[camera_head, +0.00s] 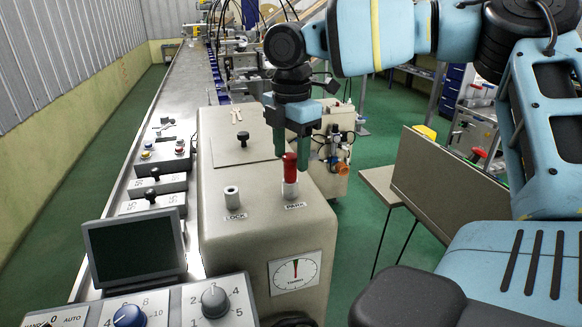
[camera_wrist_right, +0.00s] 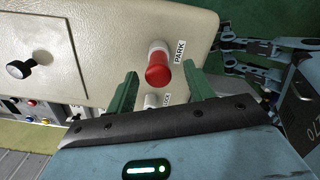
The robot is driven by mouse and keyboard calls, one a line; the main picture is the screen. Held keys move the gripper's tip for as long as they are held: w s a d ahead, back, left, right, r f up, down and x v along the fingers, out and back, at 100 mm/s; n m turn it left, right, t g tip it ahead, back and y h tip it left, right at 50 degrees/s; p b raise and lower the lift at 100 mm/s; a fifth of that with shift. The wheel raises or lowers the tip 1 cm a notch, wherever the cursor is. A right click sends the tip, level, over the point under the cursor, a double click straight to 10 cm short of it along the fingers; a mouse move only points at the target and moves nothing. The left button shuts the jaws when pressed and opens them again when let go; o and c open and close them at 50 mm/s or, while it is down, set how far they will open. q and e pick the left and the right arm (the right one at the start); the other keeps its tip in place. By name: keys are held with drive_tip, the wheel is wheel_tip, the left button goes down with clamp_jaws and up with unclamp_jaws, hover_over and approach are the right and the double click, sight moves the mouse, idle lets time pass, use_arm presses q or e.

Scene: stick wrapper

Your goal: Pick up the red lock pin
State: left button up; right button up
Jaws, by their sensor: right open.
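The red lock pin (camera_head: 290,167) stands upright in the metal socket marked PARK (camera_head: 290,190) on top of the beige machine housing (camera_head: 230,240). In the wrist view the pin (camera_wrist_right: 157,70) shows its rounded red head between the two fingers. My right gripper (camera_head: 292,158) points down at the pin, with its green fingers apart and open. The fingertips (camera_wrist_right: 160,78) are on either side of the pin head; I cannot tell whether they touch it. My left gripper is not in view.
An empty-looking socket marked LOCK (camera_head: 232,198) is left of PARK. A black knob (camera_head: 243,138) stands farther back on the housing. A dark screen (camera_head: 135,247) and dial panels (camera_head: 213,300) are at the front left. A gauge (camera_head: 295,271) is on the housing front.

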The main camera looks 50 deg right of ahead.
sight(290, 175)
drive_tip(key=shift+w+f, duration=0.1)
drive_tip(key=shift+f, duration=1.6)
drive_tip(key=c, duration=1)
